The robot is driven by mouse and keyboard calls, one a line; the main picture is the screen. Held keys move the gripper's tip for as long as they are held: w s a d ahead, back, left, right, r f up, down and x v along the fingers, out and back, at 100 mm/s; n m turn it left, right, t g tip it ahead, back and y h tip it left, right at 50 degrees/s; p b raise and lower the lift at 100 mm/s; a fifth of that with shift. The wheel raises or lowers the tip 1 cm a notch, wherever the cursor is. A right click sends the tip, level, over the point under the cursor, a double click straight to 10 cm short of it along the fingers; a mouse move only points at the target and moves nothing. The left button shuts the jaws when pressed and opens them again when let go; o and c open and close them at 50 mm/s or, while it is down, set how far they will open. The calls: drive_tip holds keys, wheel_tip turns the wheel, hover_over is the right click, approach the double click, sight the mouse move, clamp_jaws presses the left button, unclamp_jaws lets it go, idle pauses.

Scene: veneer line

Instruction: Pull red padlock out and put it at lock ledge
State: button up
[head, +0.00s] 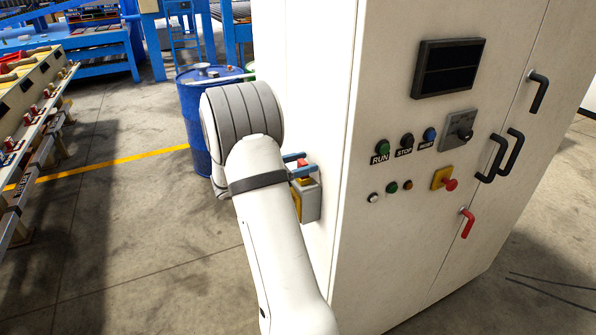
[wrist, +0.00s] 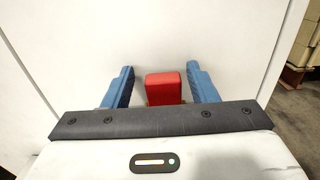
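The red padlock (wrist: 164,88) shows in the wrist view as a red block between the two blue fingers of my gripper (wrist: 160,88). There is a gap between it and each finger, so my gripper is open around it and not gripping. In the head view the padlock (head: 302,162) is a small red patch between the blue fingers (head: 298,165), partly hidden by them. It sits at the top of a grey and yellow box (head: 310,203) on the side of the white cabinet. I cannot make out a lock ledge with certainty.
The white cabinet (head: 390,250) fills the right, with buttons, a red handle (head: 467,222) and black handles on its front. A blue drum (head: 192,120) stands behind my arm. A conveyor (head: 30,130) runs along the left. The floor between is clear.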

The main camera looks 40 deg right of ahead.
drive_tip(key=c, duration=1)
drive_tip(key=shift+r, duration=0.1)
